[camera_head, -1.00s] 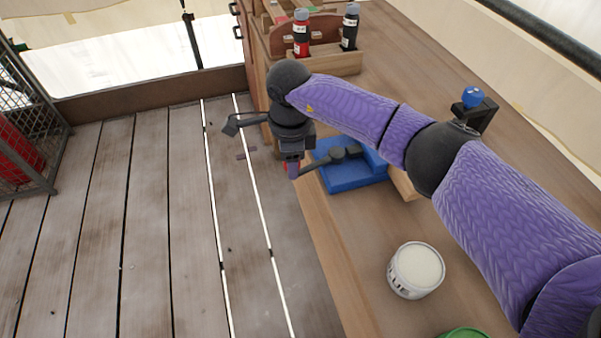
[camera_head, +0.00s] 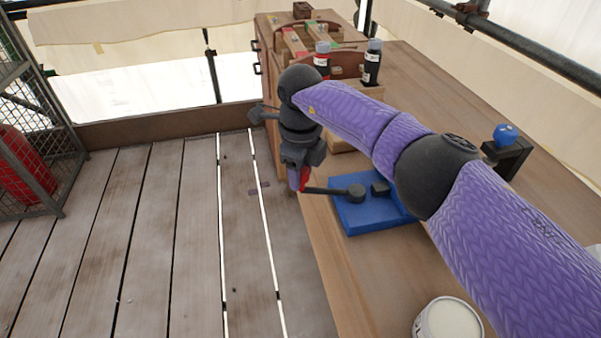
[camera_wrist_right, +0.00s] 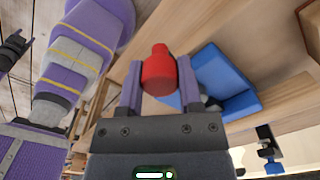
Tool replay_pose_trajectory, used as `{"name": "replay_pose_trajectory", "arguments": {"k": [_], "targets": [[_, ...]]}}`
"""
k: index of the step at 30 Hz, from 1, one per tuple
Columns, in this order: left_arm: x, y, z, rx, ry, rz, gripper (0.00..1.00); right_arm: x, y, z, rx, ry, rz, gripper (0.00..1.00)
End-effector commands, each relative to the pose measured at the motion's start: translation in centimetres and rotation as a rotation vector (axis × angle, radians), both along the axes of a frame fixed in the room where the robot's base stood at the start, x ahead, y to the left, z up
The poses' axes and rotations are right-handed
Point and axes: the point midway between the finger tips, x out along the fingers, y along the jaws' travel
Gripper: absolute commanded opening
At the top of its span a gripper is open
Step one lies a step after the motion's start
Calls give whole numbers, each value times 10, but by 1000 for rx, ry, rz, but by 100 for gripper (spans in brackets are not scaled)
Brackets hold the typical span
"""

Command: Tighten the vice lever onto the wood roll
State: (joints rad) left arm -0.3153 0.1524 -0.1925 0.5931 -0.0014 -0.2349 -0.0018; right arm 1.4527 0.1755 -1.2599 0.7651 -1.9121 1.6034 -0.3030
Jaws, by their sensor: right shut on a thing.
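The blue vice (camera_head: 350,218) sits at the table's near-left edge, partly hidden behind my right arm. Its dark lever (camera_head: 328,191) points left past the table edge. My right gripper (camera_head: 299,184) is at the lever's outer end. In the right wrist view the red handle (camera_wrist_right: 158,73) lies between the two fingers of the gripper (camera_wrist_right: 158,85), which is shut on it. The blue vice (camera_wrist_right: 222,80) is behind it there. I cannot make out the wood roll. No left gripper shows in the head view; a dark forked part at the wrist view's left edge is too unclear to read.
A white can (camera_head: 448,322) stands on the table at the front. A red-labelled bottle (camera_head: 321,60) and a black bottle (camera_head: 372,64) stand in a wooden rack behind. A black bracket with a blue knob (camera_head: 505,134) is at the right. Open deck (camera_head: 120,240) lies left.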

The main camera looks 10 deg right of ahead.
Motion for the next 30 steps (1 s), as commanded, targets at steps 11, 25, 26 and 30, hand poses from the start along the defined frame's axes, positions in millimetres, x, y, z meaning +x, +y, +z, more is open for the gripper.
{"name": "replay_pose_trajectory", "arguments": {"k": [11, 25, 26, 30], "targets": [[1, -7, -1, -10, -1, 3, 59, 1, 0, 1, 1, -5, -4, 0], [-5, -3, 0, -4, 8, 0, 59, 0, 0, 0, 0, -1, -4, 81], [-5, -2, 1, -4, 8, 0, 59, 0, 0, 2, 0, -1, -4, 81], [-3, -1, 9, -2, 2, -1, 59, 1, 0, 27, 1, -6, -4, 81]]}}
